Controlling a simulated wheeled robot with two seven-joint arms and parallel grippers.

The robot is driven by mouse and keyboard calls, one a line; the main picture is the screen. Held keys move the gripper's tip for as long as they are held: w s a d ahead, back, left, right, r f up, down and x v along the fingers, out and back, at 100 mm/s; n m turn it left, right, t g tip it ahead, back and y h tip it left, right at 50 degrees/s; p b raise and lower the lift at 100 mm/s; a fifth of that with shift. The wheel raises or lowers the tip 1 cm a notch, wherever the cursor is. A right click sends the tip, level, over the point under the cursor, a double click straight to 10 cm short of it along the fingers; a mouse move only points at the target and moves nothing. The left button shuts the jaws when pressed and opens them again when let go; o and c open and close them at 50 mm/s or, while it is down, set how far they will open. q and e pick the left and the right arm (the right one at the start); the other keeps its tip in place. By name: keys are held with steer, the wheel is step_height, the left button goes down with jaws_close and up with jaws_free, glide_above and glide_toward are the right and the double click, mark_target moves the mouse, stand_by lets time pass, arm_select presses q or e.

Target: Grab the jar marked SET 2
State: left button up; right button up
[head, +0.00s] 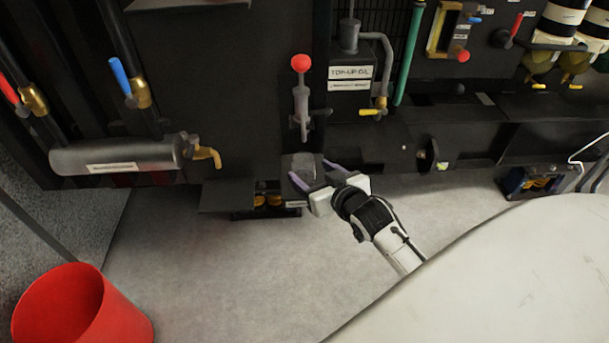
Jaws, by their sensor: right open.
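A small grey, see-through jar-like thing (303,162) stands on a dark ledge low on the black machine, near the middle of the head view. I cannot read a SET 2 mark on it. My right gripper (308,169) is open, with one purple finger on the near left side of this thing and the other on its right side. I cannot tell whether the fingers touch it. My left gripper is not in view.
A red-knobbed lever (301,85) rises behind the jar, and a TOP-UP OIL box (350,90) stands to its right. A grey cylinder (115,158) with a brass tap is at left. A red bucket (75,308) stands on the floor, which is otherwise clear in front.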

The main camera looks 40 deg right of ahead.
steer(key=x, duration=0.2)
steer(key=b+x, duration=0.1)
steer(key=x, duration=0.4)
steer(key=shift+w+a+b, duration=0.2)
steer(key=shift+a+b, duration=0.15)
steer(key=shift+w, duration=0.25)
steer(key=shift+c, duration=0.2)
steer(key=c, duration=1.1)
steer(key=shift+c, duration=0.4)
steer(key=shift+r, duration=0.1)
